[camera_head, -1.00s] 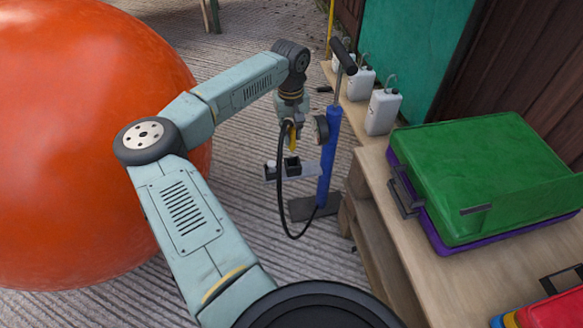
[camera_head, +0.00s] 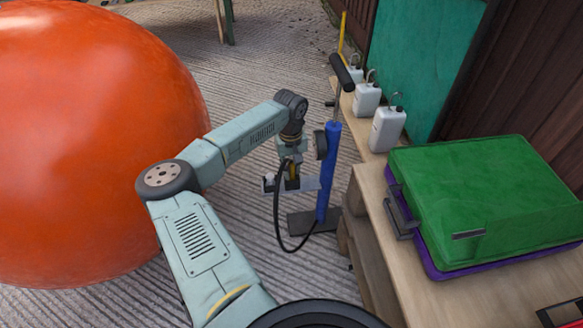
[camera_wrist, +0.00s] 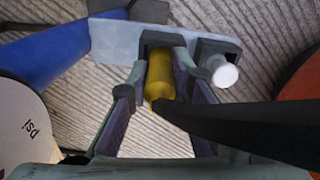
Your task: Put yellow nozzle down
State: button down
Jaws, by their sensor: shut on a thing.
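The yellow nozzle (camera_wrist: 160,72) is held between the fingers of my gripper (camera_head: 290,172), with the black hose (camera_wrist: 230,125) running from it. In the wrist view its far end overlaps a black square socket (camera_wrist: 160,40) on the pale holder plate (camera_wrist: 112,40). I cannot tell whether it is inside the socket or just above it. In the head view the nozzle (camera_head: 292,173) is partly hidden by my gripper, and the plate (camera_head: 310,184) sticks out from the blue pump (camera_head: 329,170).
A white nozzle (camera_wrist: 225,75) sits in the neighbouring socket. The round psi gauge (camera_wrist: 25,130) is close by on the left in the wrist view. A big orange ball (camera_head: 90,140) is left of my arm. The wooden bench (camera_head: 385,235) holds white jugs (camera_head: 387,128) and a green-lidded case (camera_head: 485,190).

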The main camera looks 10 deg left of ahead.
jog(key=c, duration=1.5)
grip_release()
jog(key=shift+f, duration=0.1)
jog(key=shift+o, duration=0.2)
notch_tip(320, 180, up, 12)
jog(key=shift+a+r+p, duration=0.1)
jog(key=shift+r+p, duration=0.05)
jog(key=shift+p, duration=0.35)
